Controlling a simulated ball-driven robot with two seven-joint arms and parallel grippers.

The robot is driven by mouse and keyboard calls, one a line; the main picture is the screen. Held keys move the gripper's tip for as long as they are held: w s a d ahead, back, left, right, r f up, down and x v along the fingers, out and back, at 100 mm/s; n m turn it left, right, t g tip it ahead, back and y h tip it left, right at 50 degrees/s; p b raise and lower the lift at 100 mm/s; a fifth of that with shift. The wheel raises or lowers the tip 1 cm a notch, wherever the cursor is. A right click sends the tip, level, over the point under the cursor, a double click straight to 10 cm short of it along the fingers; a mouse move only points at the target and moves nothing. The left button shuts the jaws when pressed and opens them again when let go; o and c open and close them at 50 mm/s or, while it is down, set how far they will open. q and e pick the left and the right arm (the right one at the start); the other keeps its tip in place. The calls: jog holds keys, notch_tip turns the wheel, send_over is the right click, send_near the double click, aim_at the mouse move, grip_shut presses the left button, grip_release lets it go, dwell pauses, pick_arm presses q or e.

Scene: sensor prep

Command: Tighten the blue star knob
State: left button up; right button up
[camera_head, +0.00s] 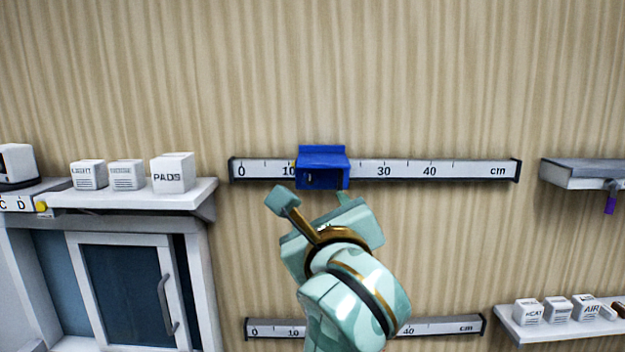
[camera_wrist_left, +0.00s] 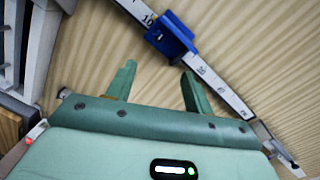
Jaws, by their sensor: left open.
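A blue carriage (camera_head: 324,160) sits on the upper white ruler rail (camera_head: 405,171), between the 10 and 30 marks. A dark round recess shows in its lower front. I cannot clearly make out a separate star knob on it. My left gripper (camera_head: 316,199) is open and empty just below the carriage, apart from it. In the left wrist view the blue carriage (camera_wrist_left: 172,36) lies beyond the fingertips, and the open left gripper (camera_wrist_left: 158,72) has nothing between its fingers. My right gripper is not in view.
A second ruler rail (camera_head: 450,326) runs lower, partly behind my left arm. A left shelf (camera_head: 130,194) holds white boxes, including a PADS box (camera_head: 172,173), above a cabinet (camera_head: 125,290). Right shelves (camera_head: 580,176) stick out from the wall. The wall above the upper rail is clear.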

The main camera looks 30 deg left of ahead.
aim_at(310, 181)
pick_arm(q)
jog(key=p+x, duration=0.3)
jog(key=x, duration=1)
jog(key=shift+w+a, duration=0.15)
jog(key=shift+a, duration=0.2)
jog(key=shift+w+a, duration=0.4)
jog(key=shift+w, duration=0.15)
jog(key=c, duration=1)
